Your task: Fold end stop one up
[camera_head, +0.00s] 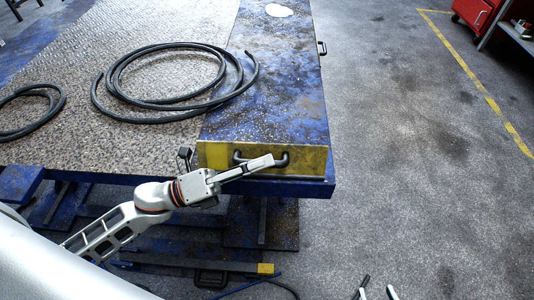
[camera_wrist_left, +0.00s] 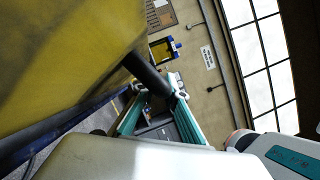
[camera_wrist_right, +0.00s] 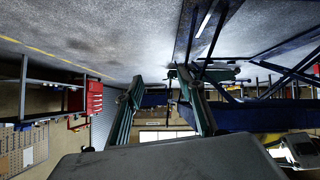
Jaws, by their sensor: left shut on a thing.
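The end stop (camera_head: 220,155) is a yellow, worn plate at the near end of the blue platform. It looks raised on edge with its face towards me; its exact angle I cannot tell. A black bar handle (camera_head: 284,160) is fixed to this face. My left gripper (camera_head: 266,161) is shut on the handle. In the left wrist view, the handle (camera_wrist_left: 148,73) runs from the yellow plate (camera_wrist_left: 70,45) in between the fingers. My right gripper (camera_head: 377,287) shows only its tips at the bottom edge. It is open and empty in the right wrist view (camera_wrist_right: 157,85).
The platform (camera_head: 275,90) carries coiled black hoses (camera_head: 160,103) on its textured deck. The floor (camera_head: 410,150) to the right is clear up to a red cabinet (camera_head: 473,14).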

